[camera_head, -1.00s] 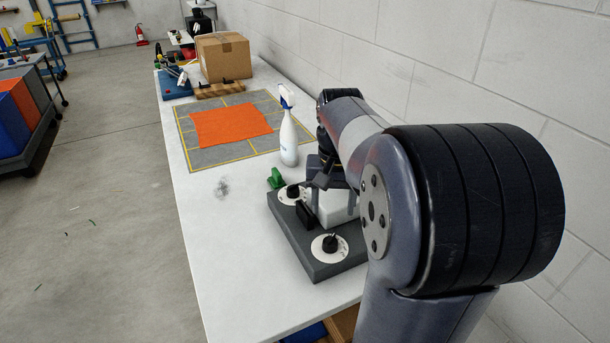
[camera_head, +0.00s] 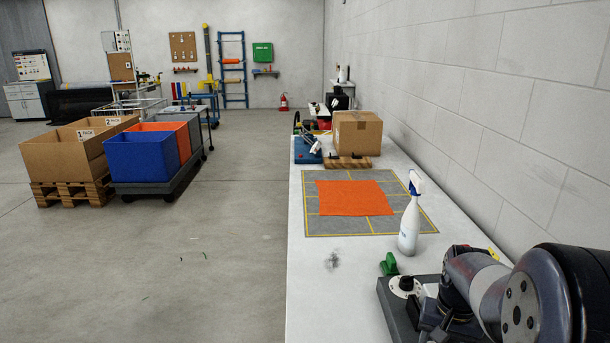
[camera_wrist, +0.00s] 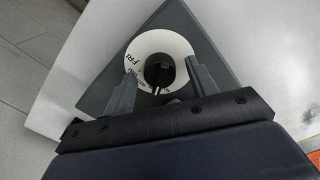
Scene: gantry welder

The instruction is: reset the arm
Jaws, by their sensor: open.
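The dial sits on a dark grey control panel (camera_wrist: 103,92). In the head view my arm is folded at the lower right over the panel (camera_head: 388,300), hiding much of it.
A white spray bottle (camera_head: 409,225) stands near the arm on the white table (camera_head: 310,290). An orange cloth (camera_head: 355,198) lies on a grey gridded mat (camera_head: 315,225). A cardboard box (camera_head: 357,133) stands farther back. A block wall (camera_head: 490,120) borders the right. Open floor (camera_head: 230,230) lies left.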

